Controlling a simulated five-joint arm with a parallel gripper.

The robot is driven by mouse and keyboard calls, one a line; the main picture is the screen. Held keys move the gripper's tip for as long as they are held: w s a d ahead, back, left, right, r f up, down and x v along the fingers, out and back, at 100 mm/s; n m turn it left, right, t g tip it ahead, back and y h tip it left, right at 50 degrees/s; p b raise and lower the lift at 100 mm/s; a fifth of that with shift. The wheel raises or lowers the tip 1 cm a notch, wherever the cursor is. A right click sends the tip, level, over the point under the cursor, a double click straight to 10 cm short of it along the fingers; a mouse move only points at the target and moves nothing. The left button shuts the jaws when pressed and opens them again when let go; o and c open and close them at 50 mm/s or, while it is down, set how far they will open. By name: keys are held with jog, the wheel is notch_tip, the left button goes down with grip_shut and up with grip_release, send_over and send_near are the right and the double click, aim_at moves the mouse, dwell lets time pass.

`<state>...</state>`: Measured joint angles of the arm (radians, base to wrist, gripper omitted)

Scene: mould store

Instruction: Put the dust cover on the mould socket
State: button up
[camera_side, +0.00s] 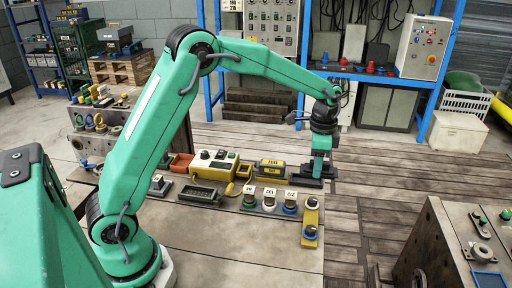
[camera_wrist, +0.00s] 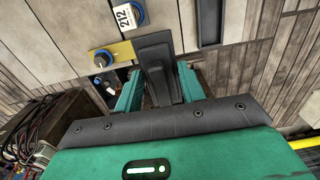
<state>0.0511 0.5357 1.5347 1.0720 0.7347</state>
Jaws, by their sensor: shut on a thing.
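My gripper (camera_side: 321,168) is at the far right part of the bench, pointing down. In the wrist view my gripper's green fingers (camera_wrist: 160,92) are on either side of a black tapered piece, which I take for the dust cover (camera_wrist: 155,52). In the side view this dark cover (camera_side: 305,180) shows low under the fingers, at about bench height; I cannot tell whether it touches anything. The mould socket cannot be told for sure; any part under the cover is hidden. A yellow plate with a blue-ringed round fitting (camera_side: 310,222) lies close by; it also shows in the wrist view (camera_wrist: 102,60).
Several round fittings with numbered white tags (camera_side: 269,198) stand in a row left of the yellow plate. The front of the bench (camera_side: 240,250) is clear. A machine block (camera_side: 440,245) stands at right.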

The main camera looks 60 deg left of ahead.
jog(key=s+a, duration=1.2)
jog(key=a, duration=0.4)
jog(key=s+a+f, duration=0.1)
jog(key=s+a, duration=0.2)
jog(key=s, duration=0.4)
jog(key=s+a+f, duration=0.1)
jog(key=s+a, duration=0.2)
jog(key=s, duration=0.5)
jog(key=shift+s+f, duration=0.25)
jog(key=shift+f, duration=0.05)
jog(key=shift+f, duration=0.15)
jog(key=shift+f, duration=2.6)
jog(key=shift+f, duration=0.9)
